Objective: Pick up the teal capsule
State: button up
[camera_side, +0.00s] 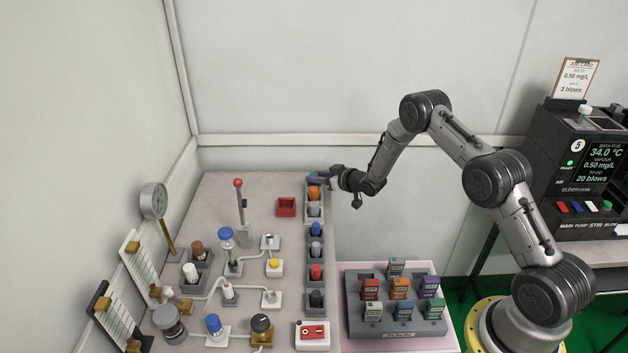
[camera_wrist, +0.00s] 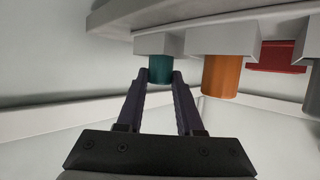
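The teal capsule (camera_wrist: 160,69) shows in the wrist view, sticking out of a pale square holder (camera_wrist: 166,43). My gripper (camera_wrist: 161,77) is open, with one dark finger on each side of the capsule. The fingertips are level with its exposed end; I cannot tell whether either touches it. In the side view my gripper (camera_side: 318,178) is at the far end of the row of capsule holders, and the teal capsule is hidden there.
An orange capsule (camera_wrist: 223,75) stands close beside the teal one, in its own holder. A red tray (camera_side: 286,207) lies left of the row. More capsules, including a blue one (camera_side: 315,229), continue toward the front. A tall red-knobbed lever (camera_side: 240,205) stands farther left.

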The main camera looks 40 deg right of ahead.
grip_shut()
